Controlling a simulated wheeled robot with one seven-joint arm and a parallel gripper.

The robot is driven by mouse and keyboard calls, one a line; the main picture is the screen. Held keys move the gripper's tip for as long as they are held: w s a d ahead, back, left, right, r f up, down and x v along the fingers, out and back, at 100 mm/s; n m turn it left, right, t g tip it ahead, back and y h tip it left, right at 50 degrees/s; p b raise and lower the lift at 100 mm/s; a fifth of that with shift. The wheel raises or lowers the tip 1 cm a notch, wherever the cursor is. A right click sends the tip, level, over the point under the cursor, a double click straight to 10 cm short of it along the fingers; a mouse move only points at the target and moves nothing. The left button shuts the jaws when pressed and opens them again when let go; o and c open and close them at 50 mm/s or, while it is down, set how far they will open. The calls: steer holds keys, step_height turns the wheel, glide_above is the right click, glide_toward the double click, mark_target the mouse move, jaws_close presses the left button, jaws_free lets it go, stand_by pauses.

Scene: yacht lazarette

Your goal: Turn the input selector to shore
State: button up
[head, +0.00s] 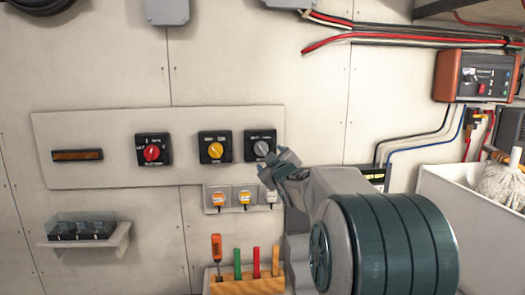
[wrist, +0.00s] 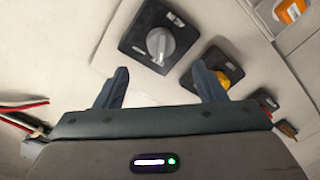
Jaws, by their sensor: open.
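Three square black rotary switches sit in a row on a pale wall panel (head: 110,178): one with a red knob (head: 151,153), one with a yellow knob (head: 215,150), one with a grey knob (head: 261,148). Their labels are too small to read, so I cannot tell by text which is the input selector. My gripper (head: 279,164) is at the lower right of the grey-knob switch. In the wrist view my open gripper (wrist: 160,83) has its fingers apart and nothing between them. The grey knob (wrist: 160,45) lies beyond the fingertips, between their lines; the yellow knob (wrist: 228,77) is to its right.
Several small orange-and-white switches (head: 245,198) sit just below the panel. A wooden rack (head: 243,286) holds upright tools under them. A clear-covered box on a shelf (head: 84,232) is at left. A white bin with a mop (head: 450,198) stands at right.

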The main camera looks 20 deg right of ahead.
mark_target(263, 151)
steer(key=w+p, duration=0.1)
steer(key=w, duration=0.2)
steer(key=w+d, duration=0.1)
steer(key=w, duration=0.2)
steer(key=w+p, duration=0.1)
steer(key=w, duration=0.2)
steer(key=shift+w+d+p, duration=0.3)
steer(key=shift+d+p, duration=0.05)
steer(key=c, duration=1)
